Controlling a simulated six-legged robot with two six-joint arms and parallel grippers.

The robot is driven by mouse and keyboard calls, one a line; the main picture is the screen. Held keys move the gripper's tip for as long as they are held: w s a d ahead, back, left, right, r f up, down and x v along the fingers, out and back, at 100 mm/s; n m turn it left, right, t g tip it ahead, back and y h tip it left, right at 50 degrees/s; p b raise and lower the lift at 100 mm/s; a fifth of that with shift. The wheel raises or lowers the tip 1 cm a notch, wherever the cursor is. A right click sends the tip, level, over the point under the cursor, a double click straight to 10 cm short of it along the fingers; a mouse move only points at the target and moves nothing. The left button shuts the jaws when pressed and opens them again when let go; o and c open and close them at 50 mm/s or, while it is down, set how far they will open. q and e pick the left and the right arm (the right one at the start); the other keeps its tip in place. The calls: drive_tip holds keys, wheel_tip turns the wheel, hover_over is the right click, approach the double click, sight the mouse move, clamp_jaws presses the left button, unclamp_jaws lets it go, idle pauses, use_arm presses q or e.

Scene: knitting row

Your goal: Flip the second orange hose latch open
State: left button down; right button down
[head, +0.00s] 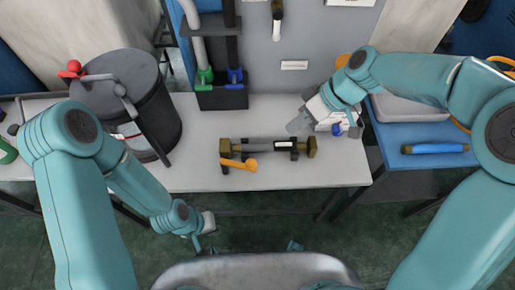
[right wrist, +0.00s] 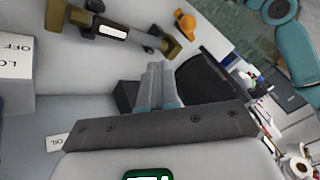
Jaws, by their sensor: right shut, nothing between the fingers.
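A hose coupling (head: 268,146) with brass-coloured ends lies across the light table. One orange latch (head: 240,164) sticks out at its front left, and its lever lies roughly along the coupling. I cannot make out a second orange latch on it. In the right wrist view the coupling (right wrist: 118,32) is at the upper left with an orange latch (right wrist: 186,22) beyond it. My right gripper (head: 293,126) is shut and empty, behind and right of the coupling, apart from it. Its closed fingers (right wrist: 156,68) show in the wrist view. My left gripper (head: 202,240) hangs in front of the table edge, its fingers unclear.
A dark lidded pot (head: 150,95) stands on the table (head: 200,178) at the left. A panel with grey pipes and green and blue fittings (head: 220,76) rises behind. A blue surface (head: 415,158) with a grey tray (head: 400,108) is at the right. The table front is clear.

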sight(256, 167)
use_arm(q)
drive_tip(key=shift+s+d, duration=0.2)
drive_tip(key=shift+d, duration=0.1)
use_arm(e)
drive_tip(key=s+a+f, duration=0.3)
drive_tip(key=a+f, duration=0.4)
drive_tip(key=f, duration=0.1)
drive_tip(key=shift+a+f, duration=0.2)
drive_tip(key=shift+f, duration=0.05)
drive_tip(key=shift+s, duration=0.1)
